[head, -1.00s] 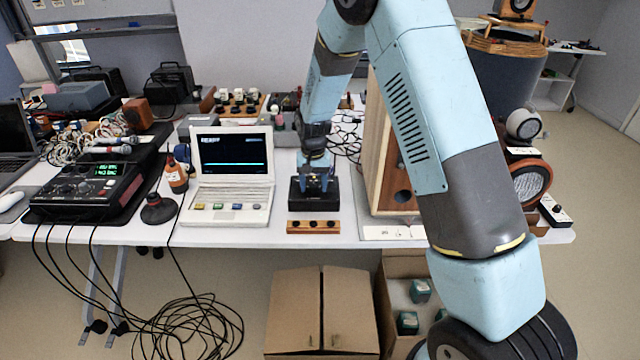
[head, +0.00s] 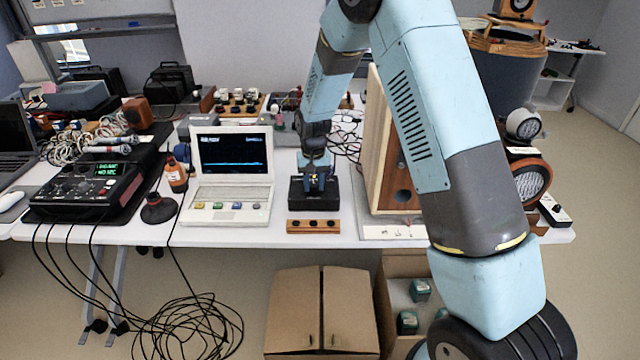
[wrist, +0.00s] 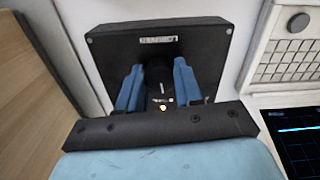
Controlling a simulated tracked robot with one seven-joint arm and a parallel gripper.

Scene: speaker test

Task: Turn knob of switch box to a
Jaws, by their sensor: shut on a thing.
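The switch box (head: 300,200) is a black box near the table's front edge, just right of the white laptop. In the wrist view the box (wrist: 105,52) has a pale label along one edge. Its dark knob (wrist: 158,75) is at the middle of its top, with a small pale mark and an orange light beside it. My gripper (head: 318,182) points down over the box. Its blue fingers (wrist: 158,84) stand on both sides of the knob and are shut on it. The fingers hide part of the knob, and I cannot read any position letters.
The white laptop (head: 230,205) stands close on the left, with a blue trace on its screen. A wooden strip (head: 313,227) with dark knobs lies in front of the box. A tall wooden speaker cabinet (head: 378,150) stands close on the right. Cables and a mixer (head: 85,190) are farther left.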

